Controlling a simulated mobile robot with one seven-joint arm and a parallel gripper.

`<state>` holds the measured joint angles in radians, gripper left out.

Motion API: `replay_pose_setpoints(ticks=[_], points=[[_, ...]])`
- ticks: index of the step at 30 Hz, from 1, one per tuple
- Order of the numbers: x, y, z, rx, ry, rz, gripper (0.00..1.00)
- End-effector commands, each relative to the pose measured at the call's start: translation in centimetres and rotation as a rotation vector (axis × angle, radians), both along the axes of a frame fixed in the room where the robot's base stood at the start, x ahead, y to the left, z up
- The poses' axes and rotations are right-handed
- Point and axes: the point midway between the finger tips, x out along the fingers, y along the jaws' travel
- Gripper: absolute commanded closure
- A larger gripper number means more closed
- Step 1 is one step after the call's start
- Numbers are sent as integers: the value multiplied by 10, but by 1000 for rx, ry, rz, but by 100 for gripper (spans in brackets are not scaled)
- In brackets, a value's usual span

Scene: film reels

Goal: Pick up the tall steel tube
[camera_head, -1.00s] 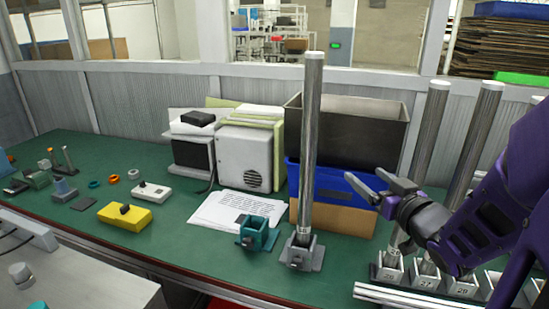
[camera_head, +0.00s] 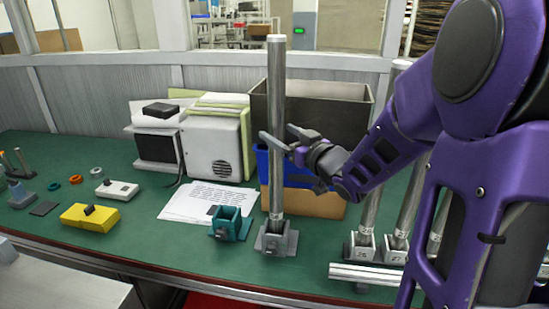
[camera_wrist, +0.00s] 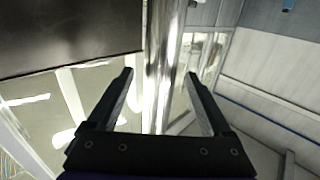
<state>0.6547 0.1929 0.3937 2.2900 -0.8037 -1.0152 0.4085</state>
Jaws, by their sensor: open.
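The tall steel tube (camera_head: 276,85) stands upright in a small grey square holder (camera_head: 275,240) on the green bench. My gripper (camera_head: 277,131) is open at about the tube's mid-height, reaching in from the right. In the head view one finger crosses in front of the tube and the other appears behind it. The fingers (camera_wrist: 159,73) look apart from the tube, but I cannot tell exactly how deep it sits between them.
Several more steel tubes (camera_head: 378,200) lean in numbered holders at the right. A teal holder (camera_head: 230,222) stands just left of the tube. A dark bin (camera_head: 335,105) and a blue bin (camera_head: 262,165) are behind it. Papers (camera_head: 190,203) lie to the left.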

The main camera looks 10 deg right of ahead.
Motion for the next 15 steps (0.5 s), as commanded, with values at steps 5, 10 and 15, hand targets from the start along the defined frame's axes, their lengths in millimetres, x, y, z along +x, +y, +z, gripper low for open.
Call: replay_pose_setpoints(ticks=[5,10,15], points=[[18,8,-1,1,0,3,16],[41,17,0,0,0,1,16],[48,20,0,0,0,1,16]])
